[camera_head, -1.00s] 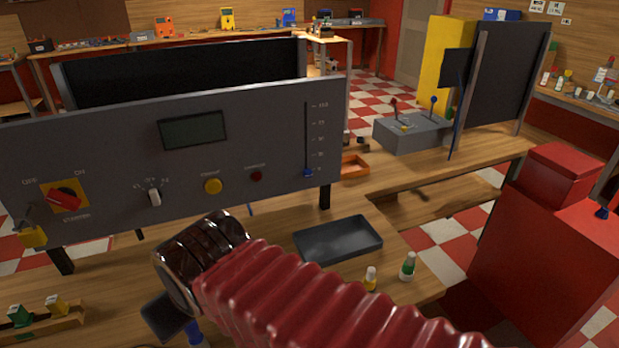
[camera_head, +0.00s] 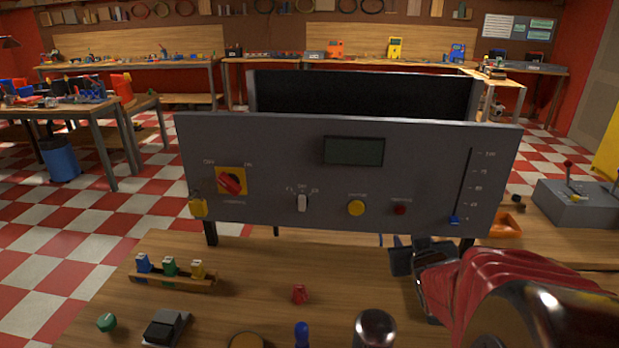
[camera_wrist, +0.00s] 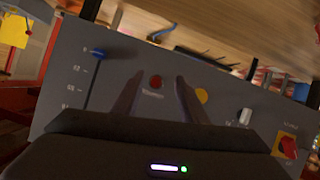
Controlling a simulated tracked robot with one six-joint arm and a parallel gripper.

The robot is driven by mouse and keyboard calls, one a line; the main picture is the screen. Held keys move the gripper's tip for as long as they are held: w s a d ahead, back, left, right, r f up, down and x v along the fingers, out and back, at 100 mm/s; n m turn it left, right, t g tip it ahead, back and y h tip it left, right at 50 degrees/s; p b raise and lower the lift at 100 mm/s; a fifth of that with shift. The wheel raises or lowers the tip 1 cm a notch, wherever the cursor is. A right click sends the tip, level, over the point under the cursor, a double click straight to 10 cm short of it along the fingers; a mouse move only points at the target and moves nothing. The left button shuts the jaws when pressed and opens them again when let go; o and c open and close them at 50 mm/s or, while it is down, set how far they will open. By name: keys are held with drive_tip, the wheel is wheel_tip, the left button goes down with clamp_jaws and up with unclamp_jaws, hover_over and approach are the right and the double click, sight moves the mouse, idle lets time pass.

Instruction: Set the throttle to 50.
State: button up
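The throttle is a vertical slot (camera_head: 463,185) with a scale from 0 to 100 at the right end of the grey panel (camera_head: 280,150). Its blue slider knob (camera_head: 455,221) sits at the bottom, by the 0 end. The blue knob also shows in the wrist view (camera_wrist: 97,53), left of my fingers. My gripper (camera_wrist: 158,82) is open and empty, its two fingers apart, with the red button (camera_wrist: 156,81) seen between them. In the head view my gripper (camera_head: 398,250) is low, below the panel's lower right part, partly hidden by my arm.
The panel also carries a red rotary switch (camera_head: 231,182), a small white selector (camera_head: 302,203), a yellow button (camera_head: 356,208) and a dark display (camera_head: 353,151). An orange tray (camera_head: 507,226) and a grey lever box (camera_head: 580,203) stand to the right. A bottle rack (camera_head: 172,280) is at the left.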

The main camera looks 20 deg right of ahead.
sight(455, 222)
drive_tip(key=s+d+f+m+t+h, duration=0.2)
drive_tip(key=s+d+t, duration=0.2)
drive_tip(key=s+d, duration=0.6)
drive_tip(key=shift+d+f, duration=0.2)
drive_tip(key=shift+d, duration=0.25)
drive_tip(key=shift+w, duration=0.1)
drive_tip(key=x, duration=1.3)
drive_tip(key=shift+w+d+r, duration=0.2)
drive_tip(key=shift+w+r, duration=0.05)
drive_tip(key=shift+w, duration=0.1)
drive_tip(key=shift+c, duration=0.5)
drive_tip(key=shift+t, duration=0.3)
clamp_jaws()
